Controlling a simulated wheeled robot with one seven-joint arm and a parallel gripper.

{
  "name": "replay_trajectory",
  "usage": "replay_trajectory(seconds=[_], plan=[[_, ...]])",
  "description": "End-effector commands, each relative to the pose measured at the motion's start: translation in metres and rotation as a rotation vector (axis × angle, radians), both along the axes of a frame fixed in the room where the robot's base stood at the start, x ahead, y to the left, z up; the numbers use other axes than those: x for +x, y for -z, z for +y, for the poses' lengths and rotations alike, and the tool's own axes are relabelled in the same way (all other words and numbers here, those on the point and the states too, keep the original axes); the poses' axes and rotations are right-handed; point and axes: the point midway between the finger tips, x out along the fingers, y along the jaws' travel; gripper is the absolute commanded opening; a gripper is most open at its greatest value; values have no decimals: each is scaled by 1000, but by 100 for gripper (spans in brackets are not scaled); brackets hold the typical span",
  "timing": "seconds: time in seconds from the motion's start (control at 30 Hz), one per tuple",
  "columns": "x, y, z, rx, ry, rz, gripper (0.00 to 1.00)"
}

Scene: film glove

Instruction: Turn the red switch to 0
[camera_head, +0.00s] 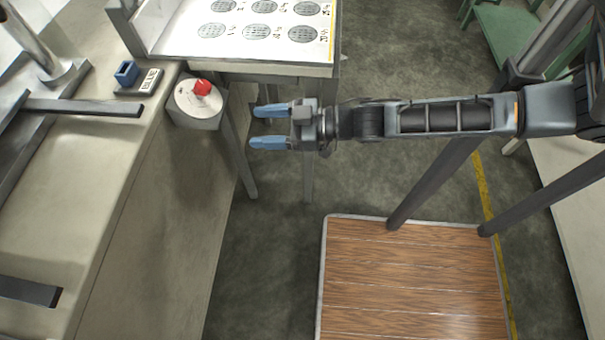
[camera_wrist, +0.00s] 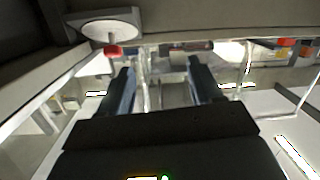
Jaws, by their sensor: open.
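The red switch (camera_head: 202,87) is a small red knob on a round pale dial (camera_head: 186,99), set on a grey box at the edge of the left bench. The dial has small dark marks, too small to read. My gripper (camera_head: 256,126) has two blue fingers pointing left. It is open and empty, to the right of the switch and a little nearer the bottom of the picture, apart from it. In the wrist view the red switch (camera_wrist: 112,50) shows at the upper left under the pale dial, beyond the open fingers (camera_wrist: 160,75).
A blue block (camera_head: 126,73) and a plate reading BLUE (camera_head: 150,81) are on the bench (camera_head: 115,180) left of the switch box. A white panel with round grilles (camera_head: 190,46) lies behind. A wooden platform (camera_head: 410,280) is on the floor. Floor space lies below my gripper.

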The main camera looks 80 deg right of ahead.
Motion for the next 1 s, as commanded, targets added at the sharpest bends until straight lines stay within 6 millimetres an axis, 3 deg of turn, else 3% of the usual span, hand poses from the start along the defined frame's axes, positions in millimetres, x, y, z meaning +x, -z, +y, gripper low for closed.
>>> replay_trajectory(seconds=[0.6,0.8,1.0], plan=[[-68,-13,88,10,1,80,65],[-80,-21,109,22,6,96,65],[-85,-25,118,28,10,103,65]])
